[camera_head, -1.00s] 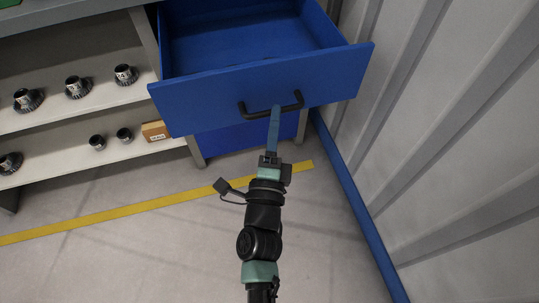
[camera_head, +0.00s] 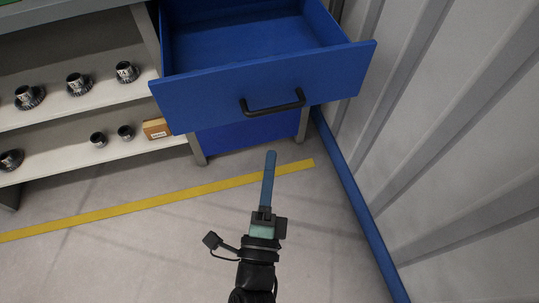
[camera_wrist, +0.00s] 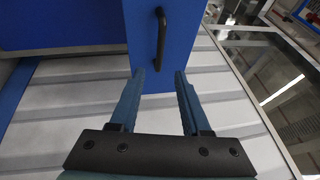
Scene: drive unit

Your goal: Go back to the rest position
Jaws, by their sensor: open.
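My gripper (camera_head: 270,155) is in front of the open blue drawer, apart from it, above the grey floor. In the wrist view the gripper's two blue fingers (camera_wrist: 158,80) stand apart with nothing between them. The black drawer handle (camera_head: 273,106) is free and sits beyond the fingertips; it also shows in the wrist view (camera_wrist: 161,36). The blue drawer (camera_head: 260,92) is pulled out, and the visible part of its inside is empty.
A grey shelf unit (camera_head: 105,92) with several metal parts and a small cardboard box (camera_head: 156,128) stands left of the drawer. A corrugated wall (camera_head: 450,130) with a blue base rail (camera_head: 355,195) is close on the right. The floor (camera_head: 130,250) around a yellow line (camera_head: 150,203) is clear.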

